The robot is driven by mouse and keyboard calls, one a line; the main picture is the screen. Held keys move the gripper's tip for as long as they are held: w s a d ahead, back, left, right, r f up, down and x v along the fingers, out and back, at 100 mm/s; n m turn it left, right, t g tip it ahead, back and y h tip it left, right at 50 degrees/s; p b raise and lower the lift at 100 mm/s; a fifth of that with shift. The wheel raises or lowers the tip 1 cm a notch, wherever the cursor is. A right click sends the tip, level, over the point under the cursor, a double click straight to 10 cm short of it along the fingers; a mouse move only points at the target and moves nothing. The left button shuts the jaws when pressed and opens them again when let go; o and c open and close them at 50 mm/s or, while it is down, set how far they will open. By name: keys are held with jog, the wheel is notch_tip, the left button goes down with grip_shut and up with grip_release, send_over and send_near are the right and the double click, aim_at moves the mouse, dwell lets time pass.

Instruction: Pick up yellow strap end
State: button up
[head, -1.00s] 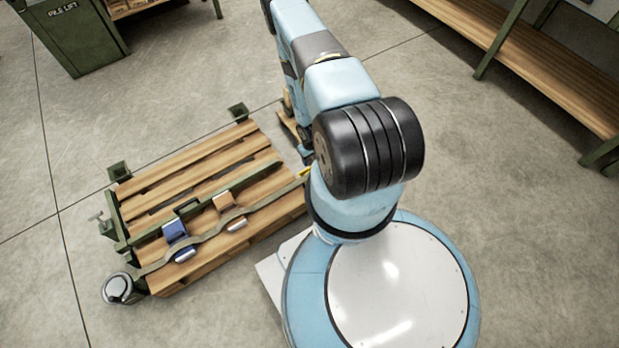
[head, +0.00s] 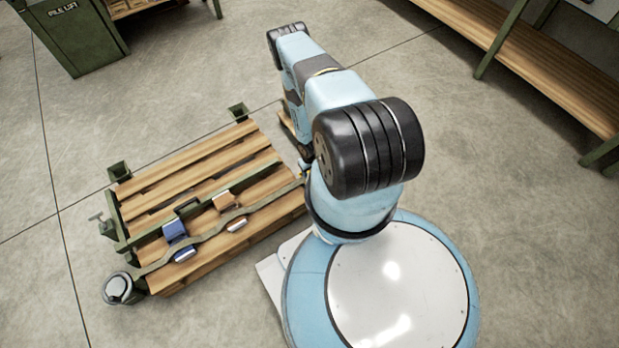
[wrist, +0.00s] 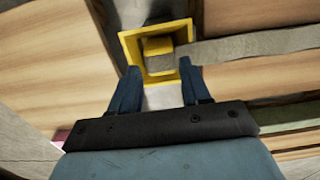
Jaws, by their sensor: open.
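The yellow strap end (wrist: 184,70) is an angular, frame-like yellow piece at the top middle of the wrist view, on the end of a grey strap (wrist: 250,46). My gripper (wrist: 159,68) is open, with one dark finger on each side of the lower part of the yellow piece. I cannot tell whether either finger touches it. In the head view my arm hides most of the strap end, while the grey strap (head: 208,238) runs across the pallet from the lower left towards my gripper.
The wooden pallet (head: 180,184) has green corner posts and a green rail.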

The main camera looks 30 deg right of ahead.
aim_at(309, 177)
jog(key=shift+f, duration=1.5)
jog(key=shift+c, duration=0.3)
jog(key=c, duration=0.7)
jog(key=shift+r, duration=0.15)
